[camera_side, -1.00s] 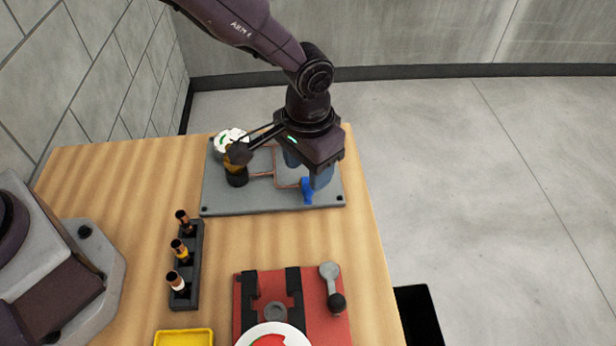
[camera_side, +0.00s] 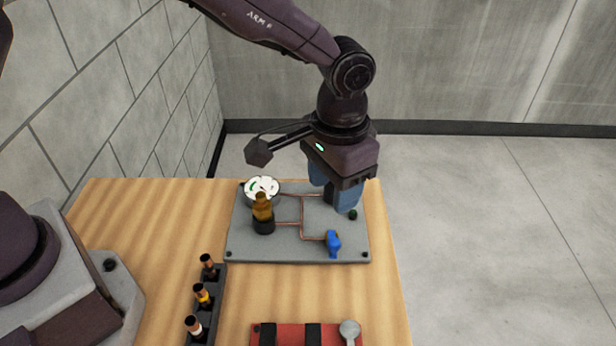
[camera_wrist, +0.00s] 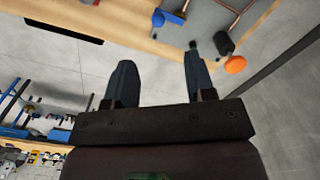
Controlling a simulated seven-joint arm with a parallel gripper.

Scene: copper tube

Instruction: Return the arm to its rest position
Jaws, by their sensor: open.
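My gripper (camera_side: 335,200) hangs over the back right part of the grey board (camera_side: 285,250) in the side view, above its surface. In the wrist view, my gripper's two blue-grey fingers (camera_wrist: 157,68) stand wide apart with nothing between them. Copper tubing (camera_side: 302,215) runs across the board to a blue valve-like part (camera_side: 333,243) at its front right. The blue part also shows at the top of the wrist view (camera_wrist: 172,18). My fingers hide some of the board's back right area.
An amber bottle-shaped part (camera_side: 262,207) and a white round gauge (camera_side: 262,188) stand at the board's left. A dark rack (camera_side: 212,310) with several small bottles and a red fixture (camera_side: 290,335) sit in front. Bare floor lies right of the table.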

